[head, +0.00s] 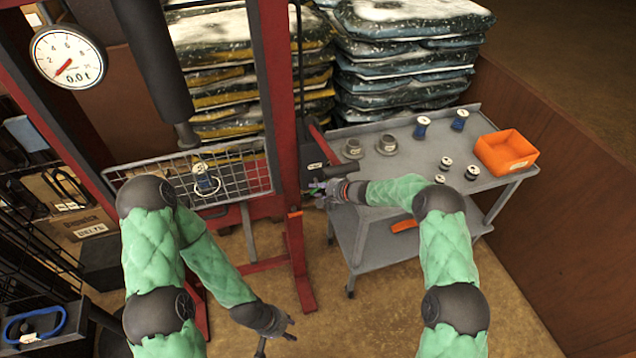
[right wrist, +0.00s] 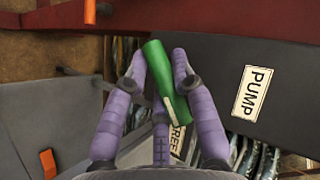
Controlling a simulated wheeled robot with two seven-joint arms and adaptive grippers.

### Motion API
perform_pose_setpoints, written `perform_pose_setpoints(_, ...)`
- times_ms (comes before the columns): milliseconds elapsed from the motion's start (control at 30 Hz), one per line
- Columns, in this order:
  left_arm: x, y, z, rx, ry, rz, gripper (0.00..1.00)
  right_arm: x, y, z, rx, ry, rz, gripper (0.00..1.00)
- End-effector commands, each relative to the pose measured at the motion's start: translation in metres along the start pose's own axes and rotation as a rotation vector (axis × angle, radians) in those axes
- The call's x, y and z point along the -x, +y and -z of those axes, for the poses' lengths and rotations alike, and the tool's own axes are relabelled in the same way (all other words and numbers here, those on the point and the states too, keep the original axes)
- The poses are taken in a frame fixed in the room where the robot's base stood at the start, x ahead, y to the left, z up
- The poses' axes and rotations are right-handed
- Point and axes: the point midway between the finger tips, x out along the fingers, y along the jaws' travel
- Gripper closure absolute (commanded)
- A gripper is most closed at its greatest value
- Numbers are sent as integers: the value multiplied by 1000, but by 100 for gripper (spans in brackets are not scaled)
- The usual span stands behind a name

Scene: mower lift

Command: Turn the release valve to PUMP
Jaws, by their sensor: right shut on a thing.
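The release valve's green handle (right wrist: 160,68) is between the purple fingers of my right gripper (right wrist: 159,66) in the right wrist view. The gripper is shut on it. The handle lies tilted, its lower end near a partly covered label (right wrist: 177,140) reading "REE". The PUMP label (right wrist: 253,93) is on the dark pump body to the right of the handle, apart from it. In the head view my right gripper (head: 322,190) is beside the dark pump unit (head: 313,158) at the red frame; the handle is hard to make out there. My left gripper (head: 277,337) is low over the floor, open and empty.
A grey cart (head: 385,228) with an orange bin (head: 506,152) and several small parts stands right of the press. The red press frame (head: 280,110) with a wire guard (head: 232,180) is close left of my right gripper. A pressure gauge (head: 68,56) hangs upper left.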

Motion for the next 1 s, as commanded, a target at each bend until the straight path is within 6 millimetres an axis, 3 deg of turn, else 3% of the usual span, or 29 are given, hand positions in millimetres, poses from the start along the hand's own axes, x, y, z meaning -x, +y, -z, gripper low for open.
perform_pose_setpoints(133, 13, 5, -1, 0, 0, 0, 60, 1, -2, 0, 99, 25, -98, 100)
perform_pose_setpoints(367, 1, 0, 0, 0, 0, 0, 60, -1, 3, 0, 220, 61, -218, 100)
perform_pose_setpoints(667, -30, -11, 1, 0, -1, 0, 60, -1, 5, 0, 318, 89, -316, 100)
perform_pose_setpoints(1000, -78, -28, 3, 0, 0, 0, 60, -2, 6, 0, 414, 117, -411, 100)
